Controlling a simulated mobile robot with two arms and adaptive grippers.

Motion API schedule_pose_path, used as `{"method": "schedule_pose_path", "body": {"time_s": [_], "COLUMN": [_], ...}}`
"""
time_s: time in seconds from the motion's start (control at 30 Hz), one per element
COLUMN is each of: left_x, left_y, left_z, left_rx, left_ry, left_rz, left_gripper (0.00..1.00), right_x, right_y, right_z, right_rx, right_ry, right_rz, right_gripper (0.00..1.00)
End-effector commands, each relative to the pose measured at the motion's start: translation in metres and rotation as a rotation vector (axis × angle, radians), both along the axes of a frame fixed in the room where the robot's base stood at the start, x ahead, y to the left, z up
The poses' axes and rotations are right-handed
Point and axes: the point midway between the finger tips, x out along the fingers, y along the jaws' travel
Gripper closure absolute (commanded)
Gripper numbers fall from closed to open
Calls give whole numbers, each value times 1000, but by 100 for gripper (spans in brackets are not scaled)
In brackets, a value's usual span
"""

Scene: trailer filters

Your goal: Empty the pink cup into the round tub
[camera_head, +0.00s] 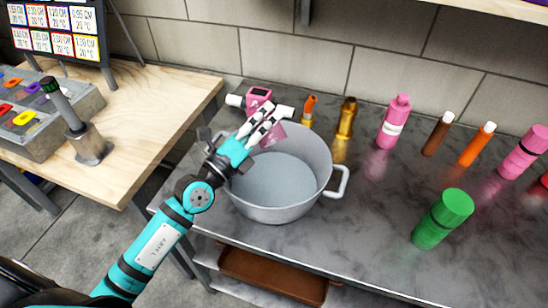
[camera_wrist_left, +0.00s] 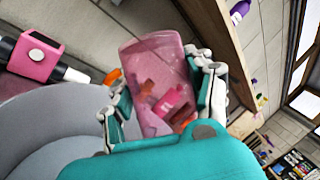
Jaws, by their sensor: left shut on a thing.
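The pink cup (camera_head: 273,136) is translucent and is held over the back of the round tub (camera_head: 285,213), in the head view. My left gripper (camera_head: 262,124) is shut on it, with fingers on both sides. In the left wrist view the pink cup (camera_wrist_left: 147,62) shows large between the fingers of my left gripper (camera_wrist_left: 160,95). Orange and pink shapes show in or through its wall; I cannot tell whether they are contents. The tub is grey, with side handles, and its visible floor looks bare. My right gripper is not in view.
A pink device (camera_head: 259,98) with white ends stands behind the tub. An orange bottle (camera_head: 308,110), a gold bottle (camera_head: 346,118) and a pink bottle (camera_head: 394,122) stand behind right. A green bottle (camera_head: 442,220) stands at right. The grey tabletop (camera_head: 370,225) is clear right of the tub.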

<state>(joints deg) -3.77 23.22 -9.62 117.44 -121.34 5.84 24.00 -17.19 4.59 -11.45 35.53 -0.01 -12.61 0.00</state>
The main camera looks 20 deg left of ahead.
Motion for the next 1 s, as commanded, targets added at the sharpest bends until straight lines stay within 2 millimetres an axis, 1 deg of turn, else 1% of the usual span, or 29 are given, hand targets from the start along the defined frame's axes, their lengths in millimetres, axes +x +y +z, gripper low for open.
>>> {"method": "schedule_pose_path", "body": {"time_s": [1.0], "left_x": [-4], "left_y": [-5], "left_z": [2], "left_rx": [84], "left_ry": [-75], "left_rz": [-1], "left_gripper": [85], "right_x": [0], "right_y": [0], "right_z": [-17], "right_rx": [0], "right_ry": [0], "right_rz": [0], "right_gripper": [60]}}
